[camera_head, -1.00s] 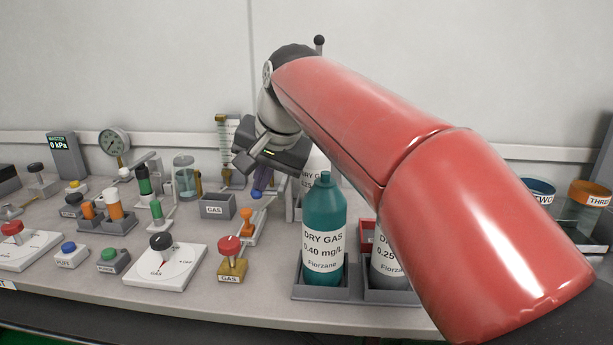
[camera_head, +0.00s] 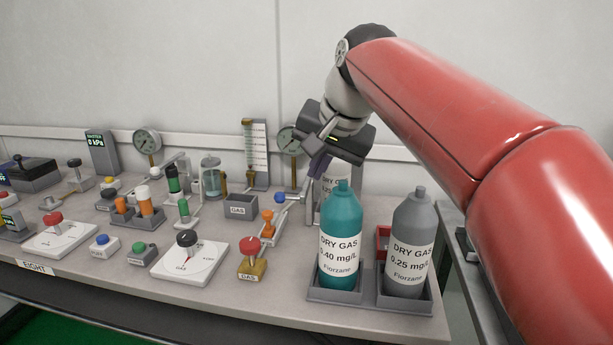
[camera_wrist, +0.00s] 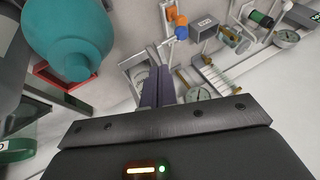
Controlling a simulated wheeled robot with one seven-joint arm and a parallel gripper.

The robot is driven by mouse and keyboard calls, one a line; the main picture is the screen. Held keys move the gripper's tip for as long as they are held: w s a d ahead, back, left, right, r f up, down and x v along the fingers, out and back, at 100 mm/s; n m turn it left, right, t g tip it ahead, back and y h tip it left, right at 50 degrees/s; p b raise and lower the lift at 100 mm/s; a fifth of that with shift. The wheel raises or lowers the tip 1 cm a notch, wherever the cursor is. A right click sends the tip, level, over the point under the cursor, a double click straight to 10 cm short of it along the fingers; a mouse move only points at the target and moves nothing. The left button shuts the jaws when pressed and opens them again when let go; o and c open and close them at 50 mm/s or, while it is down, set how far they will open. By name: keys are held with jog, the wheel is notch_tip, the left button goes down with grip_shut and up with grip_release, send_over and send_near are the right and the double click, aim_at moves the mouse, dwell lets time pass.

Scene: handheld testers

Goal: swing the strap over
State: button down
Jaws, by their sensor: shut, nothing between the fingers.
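My gripper (camera_head: 317,176) is shut and empty, its two dark purple fingers together. In the wrist view the fingers (camera_wrist: 158,84) point at a pale frame (camera_wrist: 126,66) around that cylinder. This frame may hold the strap, but I cannot single a strap out with certainty. I cannot tell whether the fingertips touch the frame.
A teal bottle (camera_head: 340,240) and a grey bottle (camera_head: 408,245) stand in trays in front. An orange-handled valve (camera_head: 267,222), a GAS box (camera_head: 240,206) and a flow tube (camera_head: 256,150) stand left. A red-knobbed GAS block (camera_head: 251,260) is nearer the front.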

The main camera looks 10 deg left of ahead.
jog(key=v, duration=0.6)
jog(key=m+t+h+b, duration=0.1)
jog(key=m+b, duration=0.2)
jog(key=b, duration=0.1)
send_near(279, 195)
jog(key=w+f+b, duration=0.2)
jog(key=w+f, duration=0.1)
jog(key=f, duration=0.3)
jog(key=shift+f, duration=0.25)
jog(key=shift+w+a, duration=0.1)
jog(key=shift+a, duration=0.05)
jog(key=shift+w+a+r+p, duration=0.1)
jog(key=shift+a+r+p, duration=0.2)
jog(key=shift+a+p, duration=0.65)
jog(key=shift+f, duration=0.3)
